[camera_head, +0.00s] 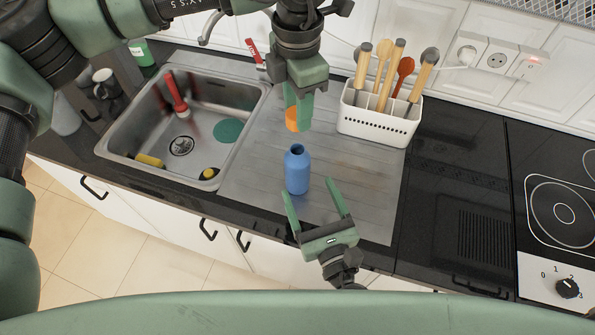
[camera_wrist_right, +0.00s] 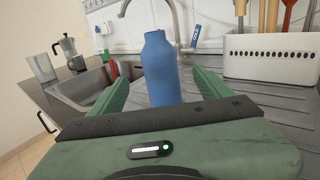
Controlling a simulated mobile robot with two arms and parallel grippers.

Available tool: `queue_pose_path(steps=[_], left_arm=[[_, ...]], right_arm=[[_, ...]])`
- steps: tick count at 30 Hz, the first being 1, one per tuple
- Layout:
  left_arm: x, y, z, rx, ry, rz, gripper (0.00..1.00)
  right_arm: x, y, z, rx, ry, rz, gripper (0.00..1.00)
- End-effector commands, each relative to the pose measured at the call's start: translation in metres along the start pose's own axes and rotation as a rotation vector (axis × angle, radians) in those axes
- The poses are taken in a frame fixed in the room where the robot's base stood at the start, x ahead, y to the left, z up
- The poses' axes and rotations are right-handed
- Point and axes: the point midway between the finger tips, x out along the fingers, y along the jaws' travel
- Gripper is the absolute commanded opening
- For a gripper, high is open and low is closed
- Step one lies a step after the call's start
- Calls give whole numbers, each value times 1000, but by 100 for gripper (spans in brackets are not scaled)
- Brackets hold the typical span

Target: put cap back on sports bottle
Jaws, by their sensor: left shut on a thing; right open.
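The blue sports bottle (camera_head: 297,171) stands upright and uncapped on the steel drainboard, to the right of the sink. It also shows in the right wrist view (camera_wrist_right: 161,70), between and beyond the open fingers. My left gripper (camera_head: 298,114) points down and is shut on the orange cap (camera_head: 292,120), held above and apart from the bottle's neck. The fingers hide part of the cap. My right gripper (camera_head: 315,200) is open and empty, in front of the bottle, with its fingers pointing toward it.
The steel sink (camera_head: 255,100) at the left holds a red-handled brush and a yellow item. A white utensil holder (camera_head: 375,127) with wooden-handled tools stands behind right of the bottle. The faucet (camera_head: 208,30) is behind the sink. The drainboard (camera_head: 370,195) right of the bottle is clear.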

Motion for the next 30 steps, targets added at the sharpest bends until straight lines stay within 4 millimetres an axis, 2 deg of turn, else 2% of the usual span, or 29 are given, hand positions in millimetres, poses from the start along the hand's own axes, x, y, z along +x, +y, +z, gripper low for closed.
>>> queue_pose_path(steps=[15, 21, 30], left_arm=[[0, 0, 0, 0, 0, 0, 0], [0, 0, 0, 0, 0, 0, 0], [0, 0, 0, 0, 0, 0, 0]], right_arm=[[91, 0, 2, 2, -3, -1, 79], [108, 0, 1, 3, -1, 0, 79], [112, 0, 1, 2, -1, 0, 79]])
